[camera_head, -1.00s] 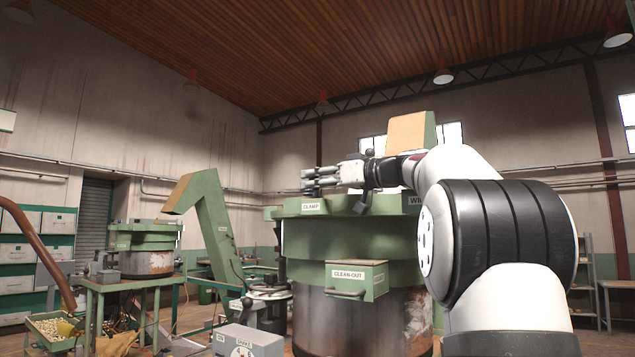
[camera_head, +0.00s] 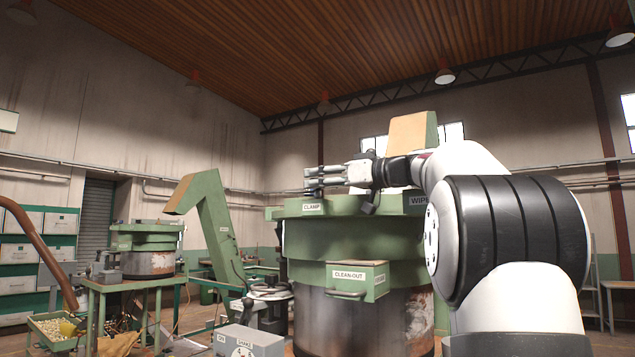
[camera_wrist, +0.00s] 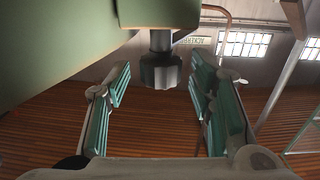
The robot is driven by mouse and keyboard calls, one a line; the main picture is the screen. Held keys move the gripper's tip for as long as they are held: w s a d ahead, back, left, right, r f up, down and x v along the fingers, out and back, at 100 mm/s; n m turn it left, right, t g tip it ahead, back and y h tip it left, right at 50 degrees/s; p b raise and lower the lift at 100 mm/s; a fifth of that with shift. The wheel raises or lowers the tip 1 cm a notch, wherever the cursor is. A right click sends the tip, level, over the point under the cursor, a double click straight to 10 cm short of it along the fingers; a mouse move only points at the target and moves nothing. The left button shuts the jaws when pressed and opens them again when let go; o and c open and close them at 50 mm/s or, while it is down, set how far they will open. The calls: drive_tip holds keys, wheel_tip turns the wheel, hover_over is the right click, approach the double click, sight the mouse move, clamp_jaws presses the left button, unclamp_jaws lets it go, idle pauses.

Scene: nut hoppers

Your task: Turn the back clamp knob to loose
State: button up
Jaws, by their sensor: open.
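The clamp knob (camera_wrist: 161,70) is a dark grey lobed knob on a short shaft against a green body in the wrist view. My gripper (camera_wrist: 160,88) is open, with one teal-padded finger on each side of the knob. Gaps show between the knob and both pads in that view. In the head view my gripper (camera_head: 315,179) lies level just above the green rim of the big hopper (camera_head: 340,240), over the CLAMP label (camera_head: 312,207).
A clean-out drawer (camera_head: 357,281) juts from the hopper's front. A WIPE-labelled part (camera_head: 418,200) sits on the rim beside my arm. A green elevator chute (camera_head: 212,220) and a smaller hopper (camera_head: 147,250) on a table stand to the left. The air above the rim's left side is clear.

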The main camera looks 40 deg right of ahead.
drive_tip(key=v, duration=1)
drive_tip(key=shift+s, duration=0.25)
